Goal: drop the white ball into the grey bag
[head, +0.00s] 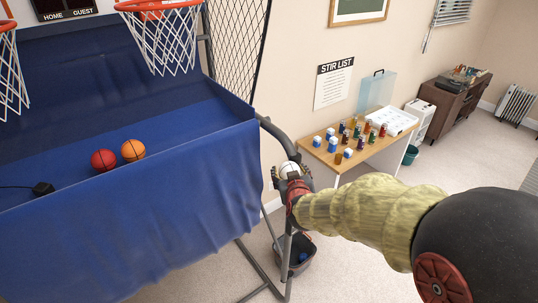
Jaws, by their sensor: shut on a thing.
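The white ball (290,170) is in my gripper (288,178), at the end of my outstretched arm, beside the right edge of the blue game. My gripper is shut on it, and its fingers hide part of the ball. A dark grey open container (308,266), which looks like the grey bag, stands on the floor below my gripper, with something blue inside. The game's frame and my arm partly hide it. The ball is well above it and apart from it.
A basketball game with a blue cloth ramp (190,215) fills the left, holding a red ball (103,160) and an orange ball (133,150). Its metal legs stand close to the container. A wooden table (352,157) with bottles and blue-white cans is behind. Carpet is clear at right.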

